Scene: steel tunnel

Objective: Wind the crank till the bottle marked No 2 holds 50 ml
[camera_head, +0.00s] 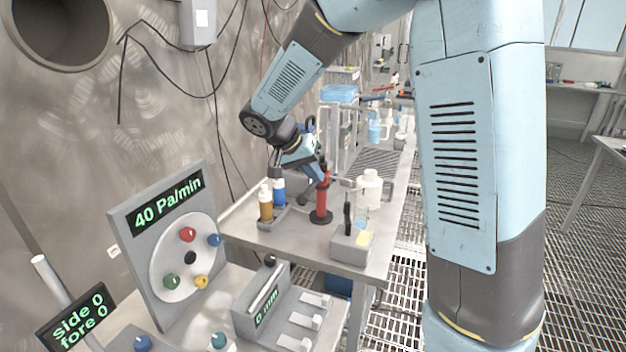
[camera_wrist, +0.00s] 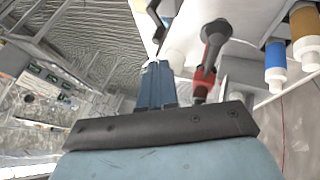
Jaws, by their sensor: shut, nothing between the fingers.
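My gripper (camera_head: 318,172) is at the bench beside the upper part of a red post on a round black base (camera_head: 321,214). In the wrist view my blue fingers (camera_wrist: 155,72) are together and empty, with the red post (camera_wrist: 205,82) just to their right; I cannot tell whether they touch. I cannot make out a crank for certain. An amber bottle (camera_head: 265,204) and a blue bottle (camera_head: 279,192) stand in a grey holder left of the post. A white bottle (camera_head: 371,186) stands to the right, near a clear vessel (camera_head: 361,216). No "No 2" mark or fill level is readable.
Glassware and a blue container (camera_head: 340,93) crowd the back.

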